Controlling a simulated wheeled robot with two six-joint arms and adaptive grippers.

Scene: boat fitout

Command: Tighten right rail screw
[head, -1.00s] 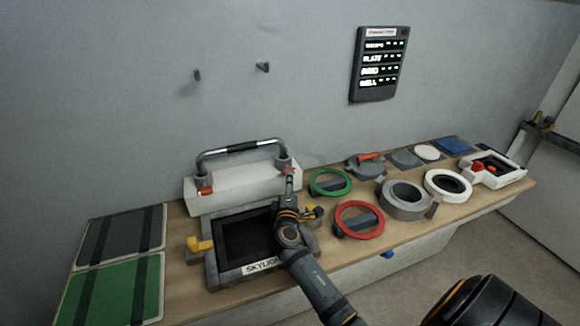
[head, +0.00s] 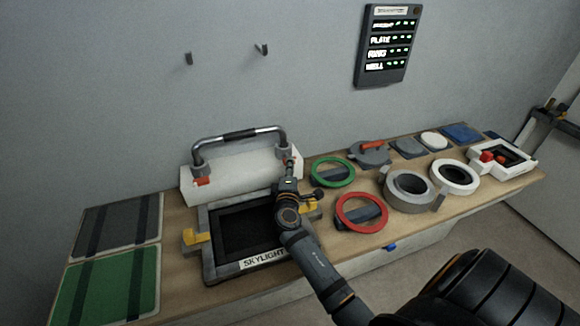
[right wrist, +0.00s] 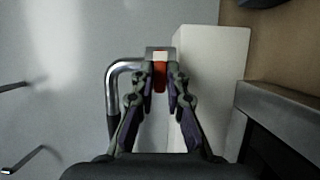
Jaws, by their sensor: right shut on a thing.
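A chrome rail (head: 240,134) with a dark grip stands on a white block (head: 240,180) behind the skylight frame. The left rail screw, a red tab (head: 202,182), shows at the rail's left foot. My right gripper (head: 290,162) is at the rail's right foot and mostly hides the screw there in the head view. In the right wrist view the right rail screw, a red piece (right wrist: 160,78), lies between the fingertips of my right gripper (right wrist: 160,88), which is shut on it. The rail (right wrist: 122,72) bends away left of it. My left gripper is not in view.
The skylight frame (head: 213,270) with yellow latches lies in front of the block. Green (head: 333,171) and red (head: 362,212) rings, a grey ring (head: 409,190) and a white ring (head: 454,177) lie to the right. Dark and green panels (head: 105,288) lie left. A lit board (head: 388,45) hangs on the wall.

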